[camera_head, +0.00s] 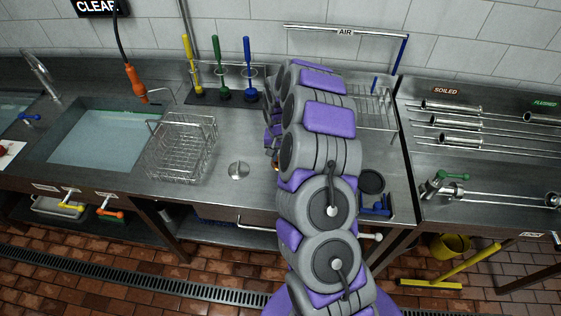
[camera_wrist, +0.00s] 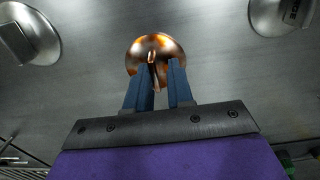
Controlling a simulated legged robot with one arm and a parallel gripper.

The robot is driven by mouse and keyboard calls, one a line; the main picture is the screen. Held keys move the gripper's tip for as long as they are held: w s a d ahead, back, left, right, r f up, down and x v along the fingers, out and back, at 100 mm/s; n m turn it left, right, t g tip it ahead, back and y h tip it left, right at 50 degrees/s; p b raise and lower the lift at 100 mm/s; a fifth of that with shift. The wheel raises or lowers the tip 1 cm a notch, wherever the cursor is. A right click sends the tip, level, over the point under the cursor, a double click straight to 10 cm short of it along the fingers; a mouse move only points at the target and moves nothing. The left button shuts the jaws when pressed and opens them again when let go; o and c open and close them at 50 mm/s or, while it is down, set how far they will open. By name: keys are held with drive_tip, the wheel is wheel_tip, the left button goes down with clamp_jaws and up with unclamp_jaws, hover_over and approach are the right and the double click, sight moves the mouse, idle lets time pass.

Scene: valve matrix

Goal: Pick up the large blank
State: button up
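In the wrist view my gripper (camera_wrist: 160,64) has two dark blue fingers, parted with a visible gap. A round copper-coloured disc (camera_wrist: 172,46) with an upright fin lies on the steel worktop just beyond the fingertips. The fin lines up with the gap; I cannot tell whether the fingers touch it. A silver disc with a raised tab (camera_wrist: 42,35) lies at the upper left, and another silver disc (camera_wrist: 272,14) at the upper right, both cut off. No disc is clearly marked as the large blank. In the head view my arm hides the gripper; a silver disc (camera_head: 238,171) shows left of it.
A wire basket (camera_head: 181,150) stands beside the water-filled sink (camera_head: 100,140). Coloured brushes (camera_head: 217,68) stand in a rack behind. Right of my arm are a dark round piece (camera_head: 371,182) and a blue item (camera_head: 376,206). The worktop around the silver disc is clear.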

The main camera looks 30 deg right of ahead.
drive_tip(key=shift+a, duration=0.1)
drive_tip(key=shift+c, duration=1.4)
drive_tip(key=shift+s+d+f, duration=0.1)
drive_tip(key=shift+d, duration=0.65)
clamp_jaws()
